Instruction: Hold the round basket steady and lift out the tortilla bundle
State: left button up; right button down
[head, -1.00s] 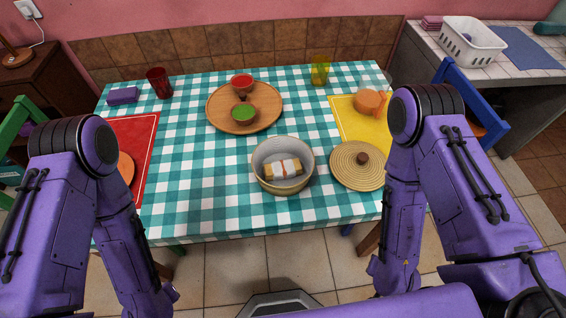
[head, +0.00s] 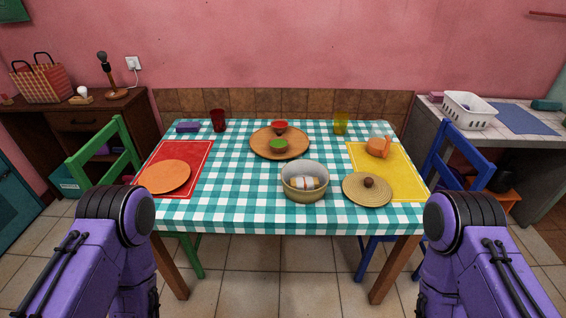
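The round basket (head: 305,191) stands upright near the front edge of the table, right of centre. The tortilla bundle (head: 306,183) lies inside it, pale and tan with an orange-red band; its lower part is hidden by the basket's wall. The round woven lid (head: 367,192) with a dark knob lies flat to the right of the basket. My two purple arms come in at the lower left and lower right, in front of the table and apart from the basket. Neither gripper shows in the head view.
The checked tablecloth (head: 240,213) is bare left of the basket. A wooden tray (head: 258,150) with a red and a green bowl stands behind it. Orange plate (head: 163,177) lies left, orange cup (head: 377,147) right. A green chair (head: 105,155) and a blue chair (head: 446,160) flank the table.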

aim_at(306, 184)
jog(key=u, duration=0.85)
jog(key=i, duration=0.9)
jog(key=z, duration=0.3)
